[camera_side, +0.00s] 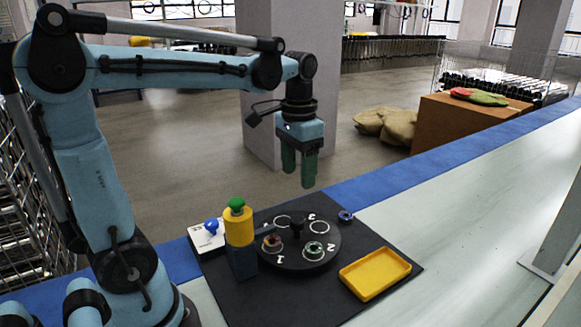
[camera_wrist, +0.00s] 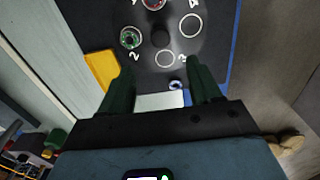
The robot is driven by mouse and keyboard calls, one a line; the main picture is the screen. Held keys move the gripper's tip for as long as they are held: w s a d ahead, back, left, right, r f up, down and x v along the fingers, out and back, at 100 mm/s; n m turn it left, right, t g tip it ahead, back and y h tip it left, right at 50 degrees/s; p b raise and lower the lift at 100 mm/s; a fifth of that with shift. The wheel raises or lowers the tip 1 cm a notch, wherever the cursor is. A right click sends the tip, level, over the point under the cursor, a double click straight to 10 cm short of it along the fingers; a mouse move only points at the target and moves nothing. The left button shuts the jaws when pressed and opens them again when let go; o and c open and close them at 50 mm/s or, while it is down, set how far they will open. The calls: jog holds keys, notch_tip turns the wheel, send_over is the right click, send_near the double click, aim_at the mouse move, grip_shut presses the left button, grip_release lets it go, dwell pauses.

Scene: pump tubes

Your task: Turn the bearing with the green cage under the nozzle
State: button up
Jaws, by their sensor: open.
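The bearing with the green cage (camera_side: 315,251) lies on the dark turntable (camera_side: 333,240) at the ring marked 2; it also shows in the wrist view (camera_wrist: 130,38). A red-centred bearing (camera_side: 271,243) lies near the mark 1, close by the nozzle (camera_side: 265,230). The nozzle sticks out from a yellow cylinder (camera_side: 239,226) with a green top on a dark block. A dark knob (camera_side: 297,226) stands at the turntable's centre. My gripper (camera_side: 299,179) is open and empty, well above the turntable, fingers pointing down.
A yellow tray (camera_side: 375,275) sits at the front right of the black base plate (camera_side: 300,297). A blue bearing (camera_side: 346,216) lies off the turntable at the back right. A white box (camera_side: 207,238) with a blue knob stands left of the yellow cylinder. Two turntable rings are empty.

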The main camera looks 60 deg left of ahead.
aim_at(297, 219)
jog(key=shift+f, duration=6)
grip_shut()
